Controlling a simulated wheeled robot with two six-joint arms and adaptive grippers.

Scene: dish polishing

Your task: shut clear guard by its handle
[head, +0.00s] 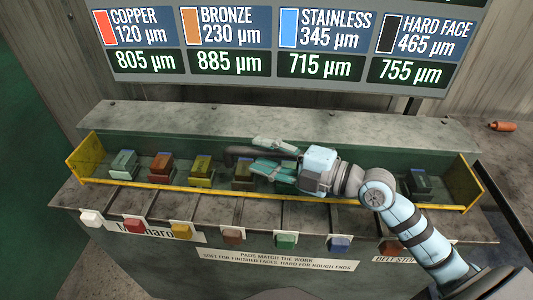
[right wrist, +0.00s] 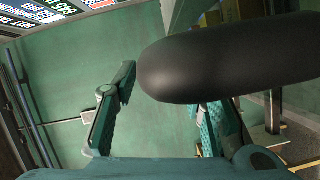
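A dark rounded bar (head: 238,150), which looks like the guard's handle, lies level above the trough in the head view. In the right wrist view the bar (right wrist: 230,65) is large and close, its rounded end between the fingers and its body hiding part of the right-hand finger. My right gripper (head: 265,157) is open at the bar, its fingers spread apart; I cannot tell whether they touch it. The clear guard's panel is hard to make out; a yellow edge strip (head: 180,187) runs along the trough's front. My left gripper is not in view.
Several coloured blocks, such as a red one (head: 161,167) and a dark one (head: 416,185), sit in the trough. Yellow end plates (head: 86,155) stand at its ends. Coloured tags line the bench front. A thickness display (head: 285,40) is behind. An orange object (head: 502,126) lies far right.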

